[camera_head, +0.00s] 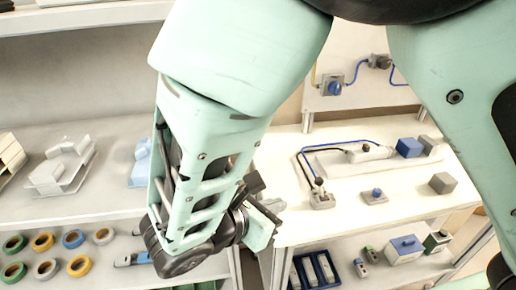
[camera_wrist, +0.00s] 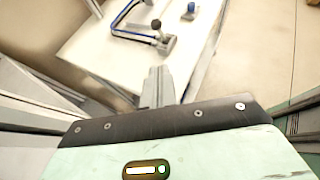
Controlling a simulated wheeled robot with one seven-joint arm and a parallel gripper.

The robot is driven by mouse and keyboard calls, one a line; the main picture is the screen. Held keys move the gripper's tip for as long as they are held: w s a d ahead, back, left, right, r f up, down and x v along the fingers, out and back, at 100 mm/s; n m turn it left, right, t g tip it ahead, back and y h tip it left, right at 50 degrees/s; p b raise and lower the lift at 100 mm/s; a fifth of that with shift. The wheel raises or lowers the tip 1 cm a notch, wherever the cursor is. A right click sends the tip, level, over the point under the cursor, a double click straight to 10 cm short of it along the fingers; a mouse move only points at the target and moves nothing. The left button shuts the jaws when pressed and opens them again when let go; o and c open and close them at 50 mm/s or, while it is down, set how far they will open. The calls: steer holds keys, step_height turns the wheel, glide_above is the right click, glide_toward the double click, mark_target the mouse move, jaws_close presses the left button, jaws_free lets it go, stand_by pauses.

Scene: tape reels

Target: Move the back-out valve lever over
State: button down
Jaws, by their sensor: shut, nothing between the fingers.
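The valve with its lever is most likely the small grey block (camera_head: 321,200) with a dark knob-topped lever (camera_head: 318,182) on the white table. Blue and black tubes lead to it. In the wrist view the same block (camera_wrist: 166,44) and its black-knobbed lever (camera_wrist: 156,25) are just beyond my fingertips. My gripper (camera_wrist: 158,72) is shut and empty, its grey fingers pointing toward the valve without touching it. In the head view my gripper (camera_head: 273,207) is at the table's left edge, left of the valve, partly hidden by my arm.
A cylinder (camera_head: 369,153) on a plate, a blue block (camera_head: 409,147), a grey cube (camera_head: 442,183) and a blue-button box (camera_head: 374,195) share the table (camera_head: 410,205). A lower shelf holds a blue crate (camera_head: 315,270). Left shelves hold tape reels (camera_head: 73,238).

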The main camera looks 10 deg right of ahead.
steer(key=p, duration=0.2)
glide_toward(321, 188)
steer(key=shift+w+d+f, duration=0.1)
steer(key=shift+w+f, duration=0.1)
steer(key=shift+f, duration=0.25)
steer(key=shift+w+f, duration=0.2)
steer(key=shift+f, duration=0.25)
steer(key=shift+w+d+r, duration=0.2)
steer(key=shift+w+d, duration=0.45)
steer(key=shift+d, duration=0.35)
steer(key=shift+w+d+p, duration=0.4)
steer(key=shift+d, duration=0.2)
